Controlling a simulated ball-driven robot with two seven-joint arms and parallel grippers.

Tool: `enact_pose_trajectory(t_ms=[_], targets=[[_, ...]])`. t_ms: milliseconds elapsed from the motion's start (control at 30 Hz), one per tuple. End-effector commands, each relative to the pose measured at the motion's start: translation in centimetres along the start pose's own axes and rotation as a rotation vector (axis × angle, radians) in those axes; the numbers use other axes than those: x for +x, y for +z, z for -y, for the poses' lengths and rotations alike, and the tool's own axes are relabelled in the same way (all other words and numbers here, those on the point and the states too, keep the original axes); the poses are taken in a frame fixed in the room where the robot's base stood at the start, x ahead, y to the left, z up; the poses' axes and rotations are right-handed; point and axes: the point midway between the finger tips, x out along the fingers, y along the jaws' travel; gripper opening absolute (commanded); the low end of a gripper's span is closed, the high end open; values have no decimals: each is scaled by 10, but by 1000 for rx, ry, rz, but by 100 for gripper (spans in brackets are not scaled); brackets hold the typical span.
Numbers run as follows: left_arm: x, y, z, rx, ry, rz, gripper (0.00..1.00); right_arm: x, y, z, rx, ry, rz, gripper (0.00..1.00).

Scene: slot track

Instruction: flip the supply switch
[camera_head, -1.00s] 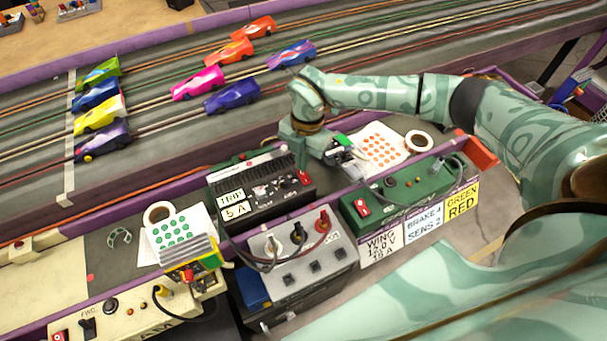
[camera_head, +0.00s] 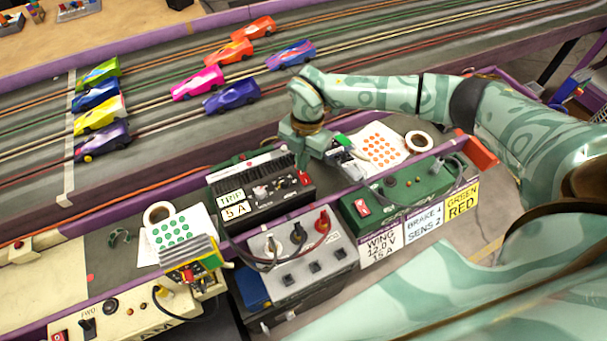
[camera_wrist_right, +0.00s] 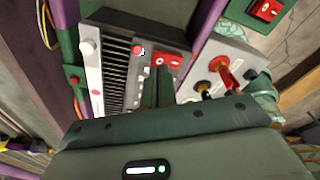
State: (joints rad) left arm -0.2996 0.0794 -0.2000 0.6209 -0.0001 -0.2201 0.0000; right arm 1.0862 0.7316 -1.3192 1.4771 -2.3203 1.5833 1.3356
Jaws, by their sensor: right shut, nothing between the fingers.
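A black power supply box (camera_head: 232,193) with a "TRIP 5 A" label stands on the ledge beside the track. Its red rocker switch (camera_head: 305,179) is at the right end of the top face; it also shows in the right wrist view (camera_wrist_right: 168,60). My right gripper (camera_head: 303,168) is shut and empty, pointing down close to this switch. In the right wrist view its dark green fingertips (camera_wrist_right: 157,75) reach up to the switch's near edge; I cannot tell whether they touch it. My left gripper is not in view.
A green box (camera_head: 410,187) with its own red switch (camera_head: 362,208) stands to the right. Papers and tape rolls lie nearby. Several slot cars stand on the track behind.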

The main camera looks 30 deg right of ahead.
Motion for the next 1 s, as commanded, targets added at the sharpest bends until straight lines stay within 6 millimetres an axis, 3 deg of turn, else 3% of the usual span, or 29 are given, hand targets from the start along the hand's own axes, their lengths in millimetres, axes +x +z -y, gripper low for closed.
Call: enact_pose_trajectory(t_ms=[1000], targets=[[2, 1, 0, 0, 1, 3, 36, 7, 1, 0, 0, 0, 0, 0]])
